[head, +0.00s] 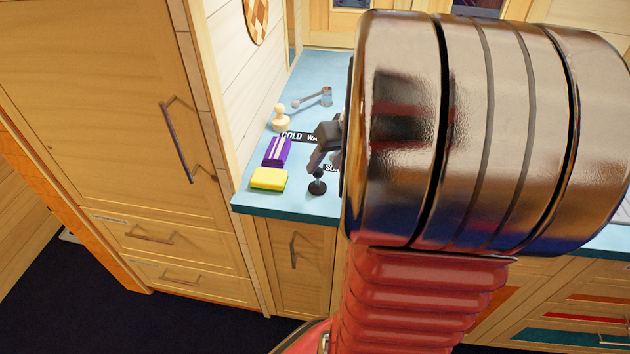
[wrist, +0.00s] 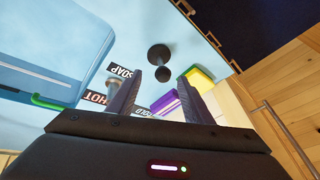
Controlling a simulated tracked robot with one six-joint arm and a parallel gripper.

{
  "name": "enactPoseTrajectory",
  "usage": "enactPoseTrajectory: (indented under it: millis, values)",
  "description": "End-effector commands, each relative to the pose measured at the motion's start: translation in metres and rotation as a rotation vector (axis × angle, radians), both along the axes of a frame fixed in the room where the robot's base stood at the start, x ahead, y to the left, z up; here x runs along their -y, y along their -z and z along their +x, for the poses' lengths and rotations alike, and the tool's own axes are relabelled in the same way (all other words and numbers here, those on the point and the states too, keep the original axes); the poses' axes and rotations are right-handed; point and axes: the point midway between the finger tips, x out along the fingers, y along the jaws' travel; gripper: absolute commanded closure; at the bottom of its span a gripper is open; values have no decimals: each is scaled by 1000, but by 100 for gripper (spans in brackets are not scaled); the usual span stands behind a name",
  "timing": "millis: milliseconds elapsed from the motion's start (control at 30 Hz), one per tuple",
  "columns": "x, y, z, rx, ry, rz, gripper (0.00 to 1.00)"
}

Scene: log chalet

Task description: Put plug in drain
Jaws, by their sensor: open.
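The plug (head: 317,186) is a small black piece with a round disc and a knob. It stands on the blue counter (head: 300,203) near the front edge. In the wrist view the plug (wrist: 158,54) lies ahead of the fingertips, roughly centred between them. My gripper (head: 318,160) is open and empty, just above and behind the plug in the head view, and partly hidden by my arm. Its two fingers also show in the wrist view (wrist: 158,80). I cannot make out the drain; my arm covers much of the counter in the head view.
A yellow sponge (head: 268,179), a purple block (head: 277,151) and a cream knobbed piece (head: 280,118) stand left of the plug. A metal piece (head: 326,96) lies behind. A tall wooden cabinet (head: 120,120) rises at left. The wrist view shows a blue rounded shape (wrist: 45,55).

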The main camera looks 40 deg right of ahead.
Motion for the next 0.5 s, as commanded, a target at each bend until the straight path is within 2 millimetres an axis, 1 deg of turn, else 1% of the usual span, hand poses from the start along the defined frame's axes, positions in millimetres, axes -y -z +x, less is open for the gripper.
enactPoseTrajectory:
  millis: [133,300,400,500]
  values:
    - [-4,12,5,-2,-1,3,54]
    - [-7,34,15,-3,-1,3,54]
    - [-8,41,19,-1,1,3,54]
    - [-7,45,21,-1,1,1,54]
